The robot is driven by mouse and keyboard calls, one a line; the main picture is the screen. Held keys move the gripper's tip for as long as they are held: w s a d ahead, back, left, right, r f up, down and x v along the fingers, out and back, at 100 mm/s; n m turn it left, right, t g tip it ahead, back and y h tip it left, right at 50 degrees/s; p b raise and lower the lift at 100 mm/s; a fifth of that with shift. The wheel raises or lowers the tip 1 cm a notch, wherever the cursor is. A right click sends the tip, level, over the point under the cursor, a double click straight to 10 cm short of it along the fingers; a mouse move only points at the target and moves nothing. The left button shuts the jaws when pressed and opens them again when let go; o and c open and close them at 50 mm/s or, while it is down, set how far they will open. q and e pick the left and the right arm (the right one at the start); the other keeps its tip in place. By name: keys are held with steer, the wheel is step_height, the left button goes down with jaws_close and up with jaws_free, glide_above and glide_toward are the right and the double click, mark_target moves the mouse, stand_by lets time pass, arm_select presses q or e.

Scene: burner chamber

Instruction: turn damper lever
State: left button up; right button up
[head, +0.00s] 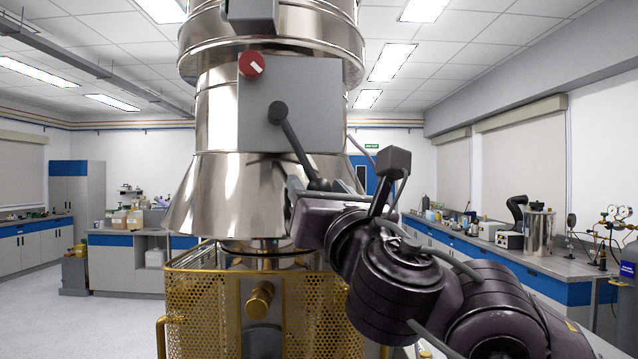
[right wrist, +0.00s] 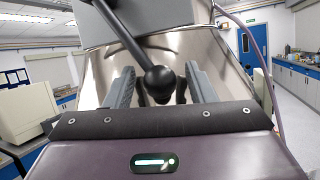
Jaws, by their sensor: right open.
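The damper lever (head: 294,140) is a dark rod pivoting on the front of a grey box (head: 262,85) on the shiny metal hood. It slants down to the right. In the right wrist view the lever (right wrist: 122,32) comes down from the upper left and ends in a dark ball knob (right wrist: 160,80). My right gripper (head: 316,187) is open at the lever's lower end. In the right wrist view its fingers (right wrist: 160,73) stand on either side of the knob, with a visible gap on each side. My left gripper is not in view.
A red knob (head: 251,64) sits on the box's upper left corner. A perforated brass guard (head: 205,300) surrounds the burner below the hood. Lab benches with bottles and equipment line the right wall (head: 480,245) and the back left (head: 125,262). Open floor shows at the left.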

steer(key=shift+w, duration=0.15)
steer(key=shift+c, duration=0.4)
jaws_close()
steer(key=shift+d+r, duration=0.1)
steer(key=shift+r, duration=0.05)
